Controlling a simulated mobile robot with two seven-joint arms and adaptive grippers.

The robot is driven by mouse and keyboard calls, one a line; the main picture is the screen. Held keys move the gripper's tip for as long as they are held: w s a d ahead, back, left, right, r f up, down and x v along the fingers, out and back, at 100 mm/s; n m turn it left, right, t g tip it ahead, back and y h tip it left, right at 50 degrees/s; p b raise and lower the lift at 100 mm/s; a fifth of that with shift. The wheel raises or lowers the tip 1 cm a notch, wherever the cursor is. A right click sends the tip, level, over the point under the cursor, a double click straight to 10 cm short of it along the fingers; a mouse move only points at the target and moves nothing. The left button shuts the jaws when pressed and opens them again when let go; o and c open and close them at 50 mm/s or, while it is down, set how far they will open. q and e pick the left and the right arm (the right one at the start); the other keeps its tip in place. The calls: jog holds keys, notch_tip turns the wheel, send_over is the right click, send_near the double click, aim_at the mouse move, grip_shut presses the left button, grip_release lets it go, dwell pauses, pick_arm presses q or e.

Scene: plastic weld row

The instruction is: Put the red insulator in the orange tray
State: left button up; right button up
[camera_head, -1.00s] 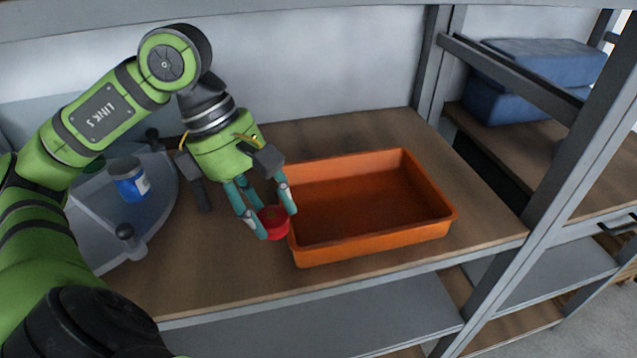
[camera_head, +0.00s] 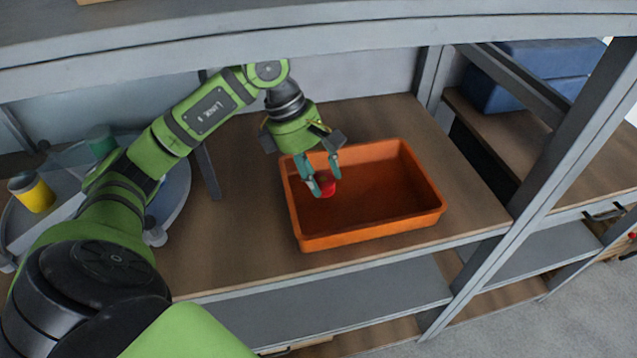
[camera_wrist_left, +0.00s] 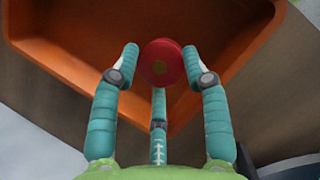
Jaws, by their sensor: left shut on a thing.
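The red insulator (camera_head: 326,184) is held between the teal fingers of my left gripper (camera_head: 325,183). The tray (camera_wrist_left: 65,52) also fills much of the wrist view behind the insulator. I cannot tell how high the insulator is above the tray floor. My right gripper is not in view.
A grey rounded tray (camera_head: 177,192) at the left bears a yellow container (camera_head: 34,194) and a green one (camera_head: 101,141). Grey shelf posts (camera_head: 549,165) stand right of the orange tray. Blue boxes (camera_head: 540,72) sit on the neighbouring shelf. An upper shelf edge (camera_head: 330,36) spans the top.

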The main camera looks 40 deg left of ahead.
pick_arm(q)
jog(key=shift+f, duration=2.05)
jog(key=shift+f, duration=0.1)
jog(key=o, duration=1.2)
jog(key=shift+c, duration=0.2)
jog(key=v, duration=0.7)
jog(key=shift+r+b, duration=0.3)
jog(key=shift+r, duration=0.1)
jog(key=shift+a, duration=0.1)
